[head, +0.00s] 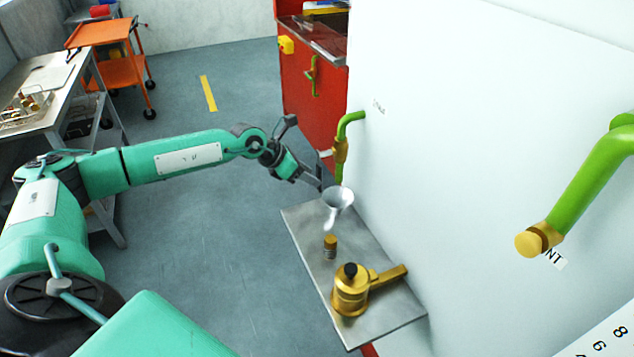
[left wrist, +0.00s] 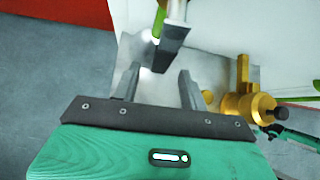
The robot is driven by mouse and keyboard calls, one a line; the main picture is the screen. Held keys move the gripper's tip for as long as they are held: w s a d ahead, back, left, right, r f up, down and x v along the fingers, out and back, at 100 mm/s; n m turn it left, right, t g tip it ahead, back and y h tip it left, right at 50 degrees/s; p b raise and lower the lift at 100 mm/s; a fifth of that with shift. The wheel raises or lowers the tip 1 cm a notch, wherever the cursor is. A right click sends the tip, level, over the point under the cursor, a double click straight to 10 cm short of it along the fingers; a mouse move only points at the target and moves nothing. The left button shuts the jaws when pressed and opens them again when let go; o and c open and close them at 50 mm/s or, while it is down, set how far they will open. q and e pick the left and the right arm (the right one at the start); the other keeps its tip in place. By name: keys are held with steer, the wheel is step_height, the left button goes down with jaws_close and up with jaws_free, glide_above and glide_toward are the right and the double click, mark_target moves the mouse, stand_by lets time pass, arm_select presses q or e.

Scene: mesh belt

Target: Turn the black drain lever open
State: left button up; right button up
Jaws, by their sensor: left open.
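A green drain pipe (head: 351,119) comes out of the white wall and bends down to a brass valve (head: 340,150). In the left wrist view a dark flat bar (left wrist: 172,46), which looks like the black lever, shows beside the green pipe (left wrist: 159,20). My left gripper (head: 322,176) is beside the pipe, below the valve, with its fingers apart. In the left wrist view the open fingers (left wrist: 157,78) point toward the bar, and nothing is seen held. Whether they touch it I cannot tell. In the head view the lever is hard to make out. My right gripper is not seen.
A metal shelf (head: 302,222) below carries a pale funnel (head: 338,198), a small brass-topped piece (head: 330,243) and a brass fitting (head: 351,292). A red cabinet (head: 312,95) stands behind. A capped green pipe (head: 590,185) juts out at right.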

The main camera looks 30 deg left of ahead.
arm_select(q)
steer(key=b+v, duration=0.2)
steer(key=v, duration=0.7)
stand_by(0.4)
